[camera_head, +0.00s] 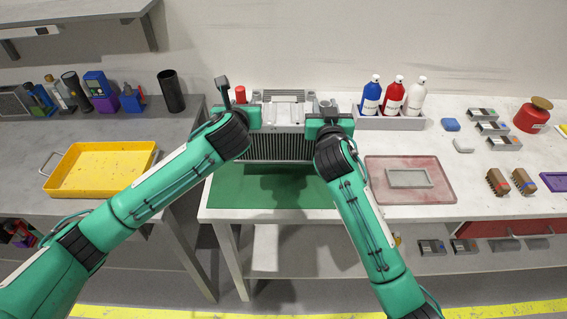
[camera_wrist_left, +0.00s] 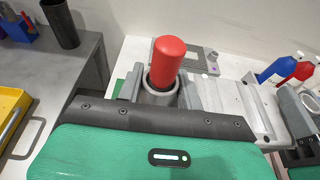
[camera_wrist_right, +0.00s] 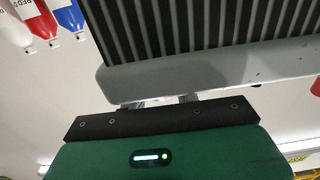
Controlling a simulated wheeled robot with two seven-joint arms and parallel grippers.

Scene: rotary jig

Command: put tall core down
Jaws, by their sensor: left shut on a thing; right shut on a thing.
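The tall core (camera_head: 272,148) is a grey block with dark upright fins and a lighter top. Both my grippers hold it between them above a green mat (camera_head: 240,192), and a dark shadow lies on the mat below it. My left gripper (camera_head: 252,112) is shut on its left end. A red-capped round grey neck (camera_wrist_left: 165,88) stands beside that grip in the left wrist view. My right gripper (camera_head: 318,118) is shut on its right end. In the right wrist view the fins and grey edge of the core (camera_wrist_right: 205,68) fill the top. The exact finger contacts are hidden.
A grey tray of bottles (camera_head: 392,120) stands close behind on the right. A red tray with a grey frame (camera_head: 408,178) lies right of the mat. A yellow tray (camera_head: 98,168) and a black cylinder (camera_head: 171,92) are on the left table. The mat's front is bare.

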